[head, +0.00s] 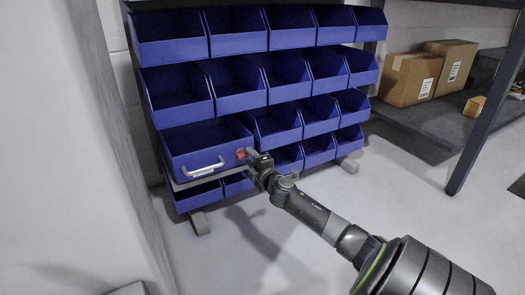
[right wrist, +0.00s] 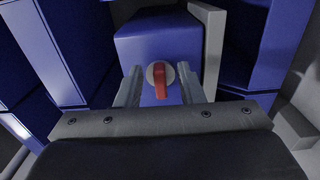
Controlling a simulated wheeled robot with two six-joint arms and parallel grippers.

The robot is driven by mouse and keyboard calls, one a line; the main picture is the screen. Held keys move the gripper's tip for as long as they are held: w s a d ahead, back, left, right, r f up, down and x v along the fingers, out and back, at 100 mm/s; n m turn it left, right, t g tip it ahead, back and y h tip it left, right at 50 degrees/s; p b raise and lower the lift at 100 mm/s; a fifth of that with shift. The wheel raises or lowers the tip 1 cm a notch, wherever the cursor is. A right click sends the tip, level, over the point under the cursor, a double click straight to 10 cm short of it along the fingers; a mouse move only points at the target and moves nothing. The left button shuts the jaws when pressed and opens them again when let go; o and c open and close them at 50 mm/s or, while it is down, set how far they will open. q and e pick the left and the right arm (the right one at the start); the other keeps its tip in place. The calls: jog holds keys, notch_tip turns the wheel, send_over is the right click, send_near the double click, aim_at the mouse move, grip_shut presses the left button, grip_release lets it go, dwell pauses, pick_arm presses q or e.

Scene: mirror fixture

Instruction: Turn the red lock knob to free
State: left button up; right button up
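The red lock knob (head: 241,154) sits at the right end of the front of a blue drawer (head: 181,165) with a pale handle (head: 203,168). In the right wrist view the knob (right wrist: 160,80) is a narrow red grip on a round grey base, its long side roughly upright in the picture. My right gripper (head: 254,160) is at the knob. In the right wrist view its fingers (right wrist: 159,88) stand apart on either side of the knob, with a gap on both sides. My left gripper is in no view.
Rows of blue bins (head: 235,84) fill the rack around the drawer. Cardboard boxes (head: 411,76) stand on a dark shelf (head: 420,118) at the right, with a dark post (head: 485,120) in front.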

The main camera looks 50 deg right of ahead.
jog(key=p+v, duration=0.4)
jog(key=v, duration=1.3)
jog(key=shift+d, duration=0.1)
